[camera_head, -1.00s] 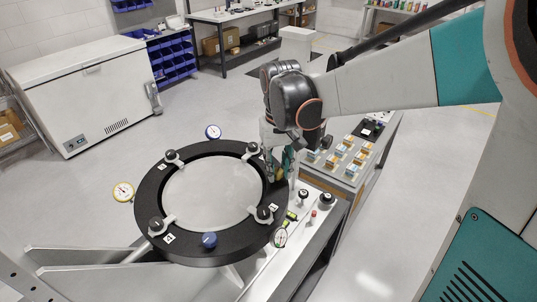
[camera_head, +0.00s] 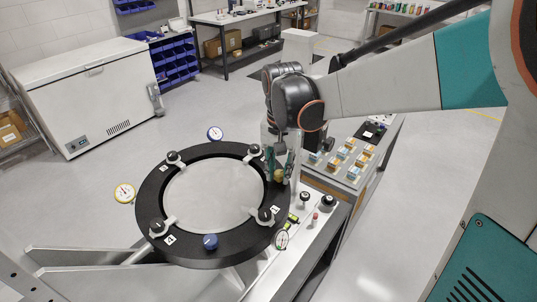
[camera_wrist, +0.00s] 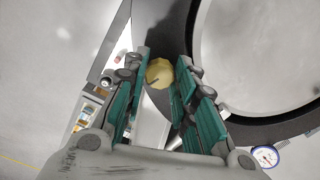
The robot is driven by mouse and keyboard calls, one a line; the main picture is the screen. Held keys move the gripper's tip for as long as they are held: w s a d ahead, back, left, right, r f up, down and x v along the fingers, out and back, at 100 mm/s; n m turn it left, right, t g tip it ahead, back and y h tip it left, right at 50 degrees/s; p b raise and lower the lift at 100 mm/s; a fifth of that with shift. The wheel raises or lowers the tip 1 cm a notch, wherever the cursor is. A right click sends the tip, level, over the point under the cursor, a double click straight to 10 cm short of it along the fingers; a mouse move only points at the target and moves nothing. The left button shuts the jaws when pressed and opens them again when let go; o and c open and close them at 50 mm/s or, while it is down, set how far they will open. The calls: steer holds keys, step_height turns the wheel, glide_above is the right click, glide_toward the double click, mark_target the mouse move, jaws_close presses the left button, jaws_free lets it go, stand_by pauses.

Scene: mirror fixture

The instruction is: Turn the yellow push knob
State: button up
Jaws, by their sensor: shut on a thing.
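The yellow push knob (camera_wrist: 159,73) is a round knob with a dark mark on its face, on the rim of the black ring fixture (camera_head: 165,240). It also shows in the head view (camera_head: 280,175), partly hidden by the fingers. My gripper (camera_wrist: 162,66) points down over it, with one green-padded finger on each side of the knob, shut on it. In the head view, my gripper (camera_head: 281,172) is at the right side of the ring.
A blue knob (camera_head: 210,241) and several black clamp knobs sit on the ring. A bench with small tools (camera_head: 303,215) lies close on the right.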

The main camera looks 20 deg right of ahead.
mark_target(279, 174)
stand_by(0.3)
steer(key=o, duration=1.1)
steer(key=shift+c, duration=0.2)
steer(key=shift+r, duration=0.15)
step_height(279, 174, up, 12)
steer(key=shift+s+f, duration=0.1)
steer(key=shift+f, duration=0.1)
